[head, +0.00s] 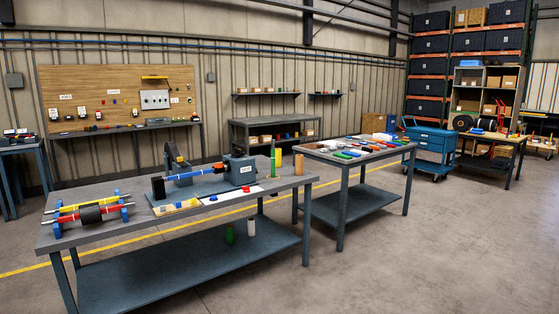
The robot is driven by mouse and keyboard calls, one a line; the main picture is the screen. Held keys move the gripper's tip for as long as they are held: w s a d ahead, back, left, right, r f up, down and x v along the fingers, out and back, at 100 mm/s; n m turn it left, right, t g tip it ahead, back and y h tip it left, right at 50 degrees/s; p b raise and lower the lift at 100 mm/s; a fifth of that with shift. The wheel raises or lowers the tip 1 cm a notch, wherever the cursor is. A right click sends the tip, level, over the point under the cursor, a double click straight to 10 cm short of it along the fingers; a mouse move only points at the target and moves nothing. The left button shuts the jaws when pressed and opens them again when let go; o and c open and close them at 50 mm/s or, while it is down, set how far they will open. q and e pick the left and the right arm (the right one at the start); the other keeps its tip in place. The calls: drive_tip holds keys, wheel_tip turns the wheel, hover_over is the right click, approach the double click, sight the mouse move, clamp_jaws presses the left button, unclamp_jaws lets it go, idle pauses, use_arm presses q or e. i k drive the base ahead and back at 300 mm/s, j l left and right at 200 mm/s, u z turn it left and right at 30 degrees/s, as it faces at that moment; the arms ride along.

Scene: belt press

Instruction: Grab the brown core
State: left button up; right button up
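The brown core (299,163), an upright light-brown cylinder, stands near the right end of the long grey workbench (220,212) in the head view. A green upright piece (277,167) stands just left of it, with a small gap between them. Neither of my grippers shows in this view, so no gripper is seen near the core.
A grey press machine (239,171) with a blue roller (193,176) sits mid-bench. A stand with rollers (90,214) is at the left end. A second table (365,158) with many small parts stands close behind on the right. Open floor lies at front right.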

sight(299, 163)
drive_tip(key=i+z, duration=0.1)
drive_tip(key=z, duration=0.25)
drive_tip(key=i, duration=2.55)
drive_tip(key=i+u, duration=0.1)
drive_tip(key=i, duration=0.45)
drive_tip(key=i+l+u, duration=0.1)
drive_tip(key=i, duration=0.4)
drive_tip(key=i+l+u, duration=0.1)
drive_tip(key=i, duration=0.45)
drive_tip(key=i+l+u, duration=0.1)
drive_tip(key=i, duration=0.4)
drive_tip(key=i+l+u, duration=0.1)
drive_tip(key=i+l, duration=0.2)
drive_tip(key=i, duration=0.2)
